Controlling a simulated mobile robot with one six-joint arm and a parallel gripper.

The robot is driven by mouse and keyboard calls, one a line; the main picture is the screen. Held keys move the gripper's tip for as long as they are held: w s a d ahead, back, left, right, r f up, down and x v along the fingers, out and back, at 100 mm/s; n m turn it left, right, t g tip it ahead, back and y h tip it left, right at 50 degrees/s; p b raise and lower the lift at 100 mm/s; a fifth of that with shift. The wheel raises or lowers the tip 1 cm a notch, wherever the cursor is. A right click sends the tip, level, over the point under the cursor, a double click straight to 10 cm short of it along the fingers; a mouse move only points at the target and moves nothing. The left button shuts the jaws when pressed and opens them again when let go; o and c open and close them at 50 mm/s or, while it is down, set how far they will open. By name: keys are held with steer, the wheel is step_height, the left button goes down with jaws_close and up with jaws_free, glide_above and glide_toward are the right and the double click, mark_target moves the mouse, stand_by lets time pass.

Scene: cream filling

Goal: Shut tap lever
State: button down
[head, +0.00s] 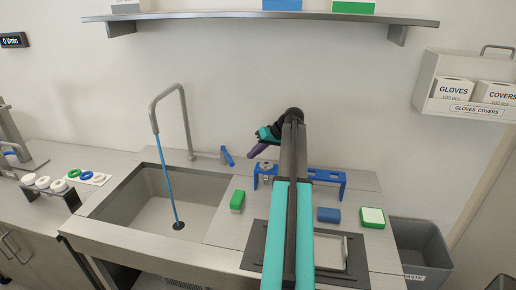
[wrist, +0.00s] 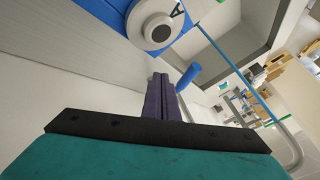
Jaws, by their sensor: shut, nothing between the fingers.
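The grey tap (head: 184,115) stands behind the sink, with its spout bent over the basin. Its blue lever (head: 226,156) sticks out to the right of the tap's base. It also shows in the wrist view (wrist: 187,76), just beyond and right of my fingertips. A thin blue stream (head: 167,185) runs from the spout to the drain. My gripper (head: 251,155) has its purple fingers pressed together and empty, to the right of the lever in the head view. The fingers show at the middle of the wrist view (wrist: 160,80). I cannot tell the exact gap to the lever.
A blue rack (head: 325,175) with a round metal fitting (head: 267,179) stands right of the sink (head: 130,200), below my arm. A green block (head: 237,201), a blue block (head: 329,215) and a green-and-white pad (head: 372,217) lie on the counter. A shelf (head: 260,16) hangs above.

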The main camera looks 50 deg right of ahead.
mark_target(227, 156)
steer(key=shift+w+a+f+p, duration=0.25)
steer(key=shift+w+a+p, duration=0.2)
steer(key=shift+w+a, duration=0.25)
steer(key=shift+w+a+f+p, duration=0.3)
steer(key=shift+w+a+p, duration=0.1)
steer(key=shift+w+a, duration=0.25)
steer(key=shift+w+a+f+p, duration=0.25)
steer(key=shift+w+a+p, duration=0.2)
steer(key=shift+w+a, duration=0.2)
steer(key=shift+s, duration=0.15)
steer(key=shift+s, duration=0.1)
